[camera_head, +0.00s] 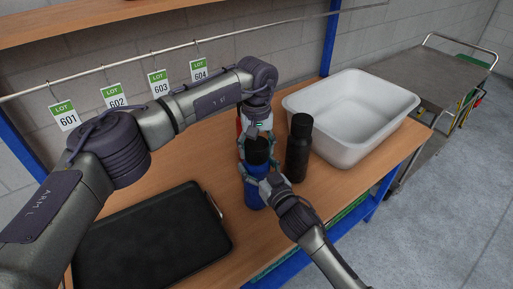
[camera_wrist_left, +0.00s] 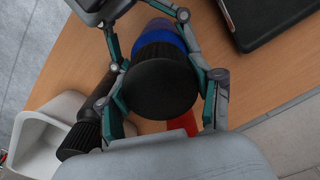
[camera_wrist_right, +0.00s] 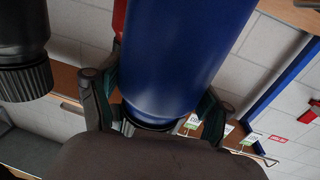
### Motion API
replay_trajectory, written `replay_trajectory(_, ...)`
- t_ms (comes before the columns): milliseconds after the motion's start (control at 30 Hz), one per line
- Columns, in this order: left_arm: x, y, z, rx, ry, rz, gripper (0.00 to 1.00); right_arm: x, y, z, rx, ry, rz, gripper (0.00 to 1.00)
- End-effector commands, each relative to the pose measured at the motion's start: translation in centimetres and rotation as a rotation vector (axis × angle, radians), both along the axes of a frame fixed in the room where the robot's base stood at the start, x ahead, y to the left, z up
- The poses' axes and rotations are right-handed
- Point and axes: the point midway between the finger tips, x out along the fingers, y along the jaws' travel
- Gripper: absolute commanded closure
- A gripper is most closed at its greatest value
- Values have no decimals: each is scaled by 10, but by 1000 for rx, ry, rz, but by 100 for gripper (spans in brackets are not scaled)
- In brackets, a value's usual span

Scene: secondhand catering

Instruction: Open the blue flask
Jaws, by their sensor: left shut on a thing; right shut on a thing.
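The blue flask (camera_head: 254,192) stands upright on the wooden table, its black cap (camera_head: 257,152) on top. My left gripper (camera_head: 257,142) comes from above and is shut on the cap. In the left wrist view the cap (camera_wrist_left: 162,85) sits between the fingers, with the blue body (camera_wrist_left: 160,36) beyond it. My right gripper (camera_head: 263,180) comes from the front right and is shut around the blue body. The body (camera_wrist_right: 185,50) fills the middle of the right wrist view between the fingers. Whether the cap has turned cannot be told.
A black bottle (camera_head: 299,150) stands close on the right of the flask. A red object (camera_head: 239,126) is partly hidden behind it. A white tub (camera_head: 352,135) is at the back right, a black case (camera_head: 150,242) at the front left. Lot tags hang from a rail (camera_head: 180,47).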

Motion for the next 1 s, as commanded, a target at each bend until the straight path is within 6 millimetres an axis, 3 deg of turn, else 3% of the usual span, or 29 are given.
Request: replay_trajectory(1000,-1,-1,1,2,2,2390,77,0,-1,-2,-1,5,-2,100)
